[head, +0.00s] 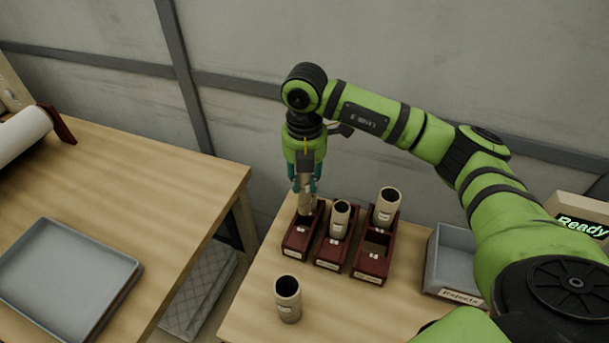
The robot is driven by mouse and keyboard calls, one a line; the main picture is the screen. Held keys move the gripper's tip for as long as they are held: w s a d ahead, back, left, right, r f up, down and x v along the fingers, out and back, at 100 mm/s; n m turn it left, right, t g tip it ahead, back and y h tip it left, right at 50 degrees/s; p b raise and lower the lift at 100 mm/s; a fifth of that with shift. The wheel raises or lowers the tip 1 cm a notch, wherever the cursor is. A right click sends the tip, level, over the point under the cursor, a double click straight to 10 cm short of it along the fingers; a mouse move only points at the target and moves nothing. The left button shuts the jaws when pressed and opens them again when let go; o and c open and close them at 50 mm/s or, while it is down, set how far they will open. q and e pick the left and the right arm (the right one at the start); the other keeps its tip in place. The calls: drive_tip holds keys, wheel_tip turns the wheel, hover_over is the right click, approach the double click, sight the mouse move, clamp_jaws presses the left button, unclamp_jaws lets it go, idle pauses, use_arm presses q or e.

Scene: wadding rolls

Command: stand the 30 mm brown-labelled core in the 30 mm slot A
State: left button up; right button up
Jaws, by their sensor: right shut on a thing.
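My right gripper (304,186) points straight down over the leftmost dark red rack (298,247). It is shut on a slim tan core (305,203), which hangs upright below the fingers. The core's lower end is at the rack's back part; I cannot tell whether it is inside a slot or just above it. Its label colour cannot be made out. The small labels on the racks are too small to read, so slot A cannot be told by its mark. My left gripper is not in view.
A middle rack (331,253) and a right rack (371,265) each hold an upright core at the back. Another core (288,299) stands on the table in front. A grey Rejects bin (447,275) is at the right. A grey tray (68,272) lies on the left table.

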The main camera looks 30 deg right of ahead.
sight(305, 204)
drive_tip(key=shift+f+b, duration=3)
drive_tip(key=shift+f, duration=1.3)
drive_tip(key=o, duration=1.1)
